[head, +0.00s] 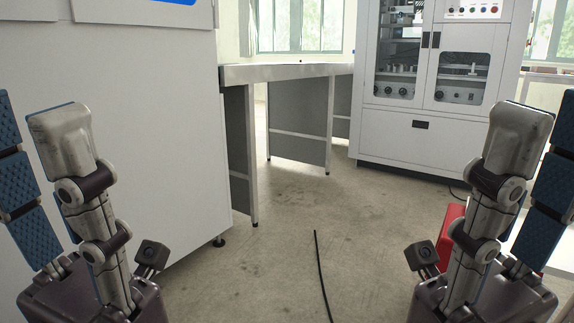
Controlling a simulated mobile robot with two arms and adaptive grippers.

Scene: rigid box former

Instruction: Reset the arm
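My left gripper (32,135) points upward at the left edge of the head view. One grey finger and one blue-padded finger show, with a gap between them and nothing held. My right gripper (543,140) points upward at the right edge in a near mirror pose. It also has a gap between its grey finger and its blue-padded finger and is empty. Parts of both grippers are cut off by the picture edges. Neither is seen touching anything.
A large white machine cabinet (160,140) stands behind my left gripper. A grey bench (285,72) and a white glass-doored cabinet (425,135) stand at the back. A red object (450,228) is partly hidden behind my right gripper. A black cable (320,270) lies on the open floor.

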